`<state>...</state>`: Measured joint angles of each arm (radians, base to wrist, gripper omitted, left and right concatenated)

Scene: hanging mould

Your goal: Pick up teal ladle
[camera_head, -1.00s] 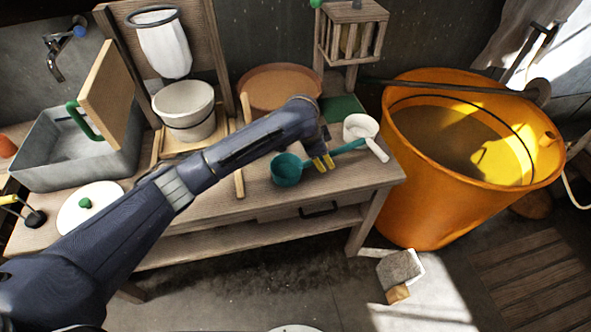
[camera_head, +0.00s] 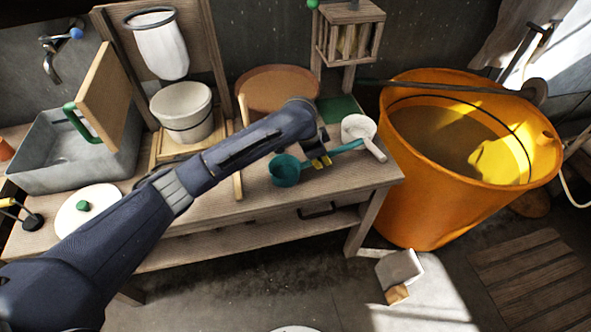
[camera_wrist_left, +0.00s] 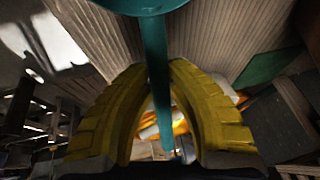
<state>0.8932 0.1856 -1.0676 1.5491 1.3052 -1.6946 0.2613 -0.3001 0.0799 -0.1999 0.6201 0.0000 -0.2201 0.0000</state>
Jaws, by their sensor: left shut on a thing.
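The teal ladle (camera_head: 285,170) lies at the right part of the wooden workbench, its bowl to the left and its handle running right and slightly up. My left gripper (camera_head: 321,162) is at the handle near the bowl, with its yellow fingertips around it. In the left wrist view the yellow fingers (camera_wrist_left: 160,85) close on the teal handle (camera_wrist_left: 157,60), and the bowl shows at the top edge. I cannot tell whether the ladle is clear of the bench. My right gripper is not in view.
A white ladle-like cup (camera_head: 358,127) sits just right of the teal handle. A large orange tub (camera_head: 420,205) stands right of the workbench (camera_head: 225,208). A wide brown bowl (camera_head: 262,85) and a wooden stick (camera_head: 238,185) are near my arm.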

